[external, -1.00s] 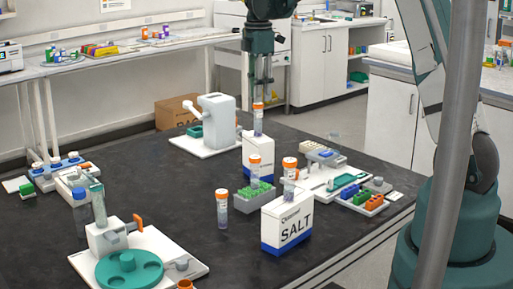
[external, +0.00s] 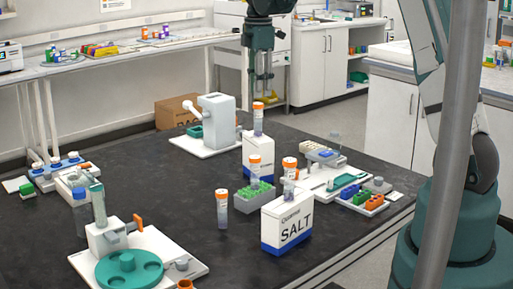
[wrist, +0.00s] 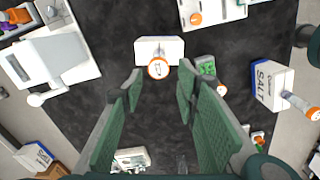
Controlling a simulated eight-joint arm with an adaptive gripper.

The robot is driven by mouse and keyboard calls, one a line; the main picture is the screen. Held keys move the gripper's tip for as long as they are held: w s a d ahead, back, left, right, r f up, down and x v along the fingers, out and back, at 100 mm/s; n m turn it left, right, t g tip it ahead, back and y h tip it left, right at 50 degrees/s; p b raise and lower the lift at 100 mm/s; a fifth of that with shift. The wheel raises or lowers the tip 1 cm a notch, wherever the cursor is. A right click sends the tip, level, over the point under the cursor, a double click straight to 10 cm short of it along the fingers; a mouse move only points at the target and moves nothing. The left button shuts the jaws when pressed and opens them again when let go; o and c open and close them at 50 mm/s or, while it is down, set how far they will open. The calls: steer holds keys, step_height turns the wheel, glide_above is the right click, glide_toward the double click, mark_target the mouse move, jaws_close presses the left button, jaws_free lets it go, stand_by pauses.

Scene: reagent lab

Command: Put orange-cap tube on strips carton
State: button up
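An orange-cap tube (external: 258,122) stands upright on top of a white carton with a blue base (external: 258,155). The carton's label is too small to read. In the wrist view the same tube (wrist: 157,68) is seen from above, at the front edge of the white carton top (wrist: 172,45). My gripper (external: 265,92) is above the tube, apart from its cap. Its two fingers (wrist: 160,76) are spread wide in the wrist view, with nothing held between them.
A SALT carton (external: 287,222) with an orange-cap tube on it stands nearer the camera. A green rack (external: 253,197) and another orange-cap tube (external: 222,208) are beside it. A grey-white device (external: 217,118) stands left of the carton. Dark bench at left centre is clear.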

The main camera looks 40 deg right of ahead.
steer(key=s+a+r+m+t, duration=0.2)
steer(key=s+a+r+m, duration=0.1)
steer(key=s+a+r, duration=0.5)
steer(key=s+a+r+m+t, duration=0.1)
steer(key=s+a+r+m, duration=0.3)
steer(key=s, duration=0.7)
steer(key=s+a+m+t, duration=0.2)
steer(key=s+a+m, duration=0.1)
steer(key=s, duration=0.8)
steer(key=s+a+f+m+t, duration=0.1)
steer(key=s+a+m, duration=0.3)
steer(key=s, duration=0.7)
steer(key=shift+f+m+t, duration=0.25)
steer(key=shift+m+t, duration=0.15)
steer(key=shift+t, duration=0.2)
